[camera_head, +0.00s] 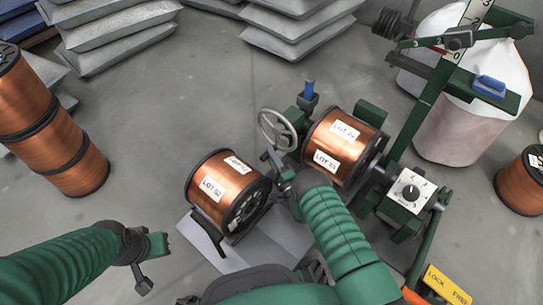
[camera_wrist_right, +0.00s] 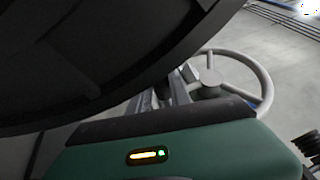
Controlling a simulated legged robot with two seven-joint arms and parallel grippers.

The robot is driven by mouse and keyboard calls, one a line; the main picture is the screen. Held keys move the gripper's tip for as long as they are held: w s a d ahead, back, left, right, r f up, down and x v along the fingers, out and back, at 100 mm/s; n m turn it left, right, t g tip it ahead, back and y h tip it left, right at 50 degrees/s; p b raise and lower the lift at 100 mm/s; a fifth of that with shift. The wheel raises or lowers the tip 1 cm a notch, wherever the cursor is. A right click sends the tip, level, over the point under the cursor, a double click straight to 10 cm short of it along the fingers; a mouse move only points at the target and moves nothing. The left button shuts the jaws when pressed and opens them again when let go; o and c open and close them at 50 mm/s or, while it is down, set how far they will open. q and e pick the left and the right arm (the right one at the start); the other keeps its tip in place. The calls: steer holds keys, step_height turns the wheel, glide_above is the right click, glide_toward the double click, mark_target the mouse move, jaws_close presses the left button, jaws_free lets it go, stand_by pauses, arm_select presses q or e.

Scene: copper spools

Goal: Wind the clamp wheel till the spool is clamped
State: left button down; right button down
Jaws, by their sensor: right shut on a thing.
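The clamp wheel (camera_head: 278,130), a grey spoked handwheel, is on the left side of the green winding machine. It also shows in the right wrist view (camera_wrist_right: 262,78). A copper spool (camera_head: 338,165) labelled LOT 24 and LOT 23 sits in the machine, right of the wheel. My right gripper (camera_head: 272,158) is at the wheel's lower edge and shut on the wheel; its fingers (camera_wrist_right: 172,98) partly hide the rim. The exact contact is hidden. My left gripper (camera_head: 152,262) is at the lower left, away from the machine; its jaw gap is unclear.
Another copper spool (camera_head: 228,190), labelled LOT 52, stands close left of my right gripper. A dial box (camera_head: 408,195) and a yellow LOCK/FREE plate (camera_head: 447,285) are at the right. Stacked copper spools (camera_head: 45,125) stand at left.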

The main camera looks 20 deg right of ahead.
steer(key=shift+s+f, duration=0.1)
steer(key=shift+f, duration=0.05)
stand_by(0.6)
steer(key=shift+w+a, duration=0.3)
steer(key=shift+w, duration=0.1)
steer(key=shift+f, duration=0.1)
steer(key=c, duration=1.2)
jaws_free()
steer(key=shift+f, duration=0.1)
steer(key=shift+w, duration=0.1)
steer(key=shift+r, duration=0.2)
